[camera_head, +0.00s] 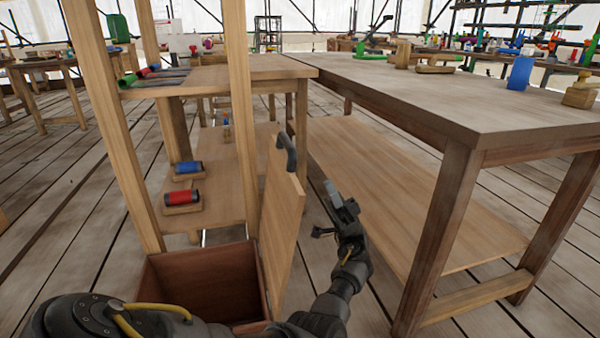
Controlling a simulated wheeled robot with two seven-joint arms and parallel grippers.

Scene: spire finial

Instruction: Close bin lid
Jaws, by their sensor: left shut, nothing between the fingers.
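The wooden bin (205,285) stands on the floor at the lower middle, with its reddish-brown inside showing. Its lid (281,220) stands upright on the bin's right side, so the bin is open. A dark grey curved handle (287,152) is at the lid's top edge. My left gripper (333,193) is shut and empty to the right of the lid, a little below the handle's height in the picture. A gap shows between gripper and lid. My left forearm crosses in front of the bin's near edge and hides part of it. My right gripper is not in view.
A large wooden table (430,95) with a lower shelf (400,190) stands close on the right. Wooden posts (240,110) rise behind the bin. A shelf behind holds a blue roll (188,168) and a red roll (183,197). Plank floor at left is clear.

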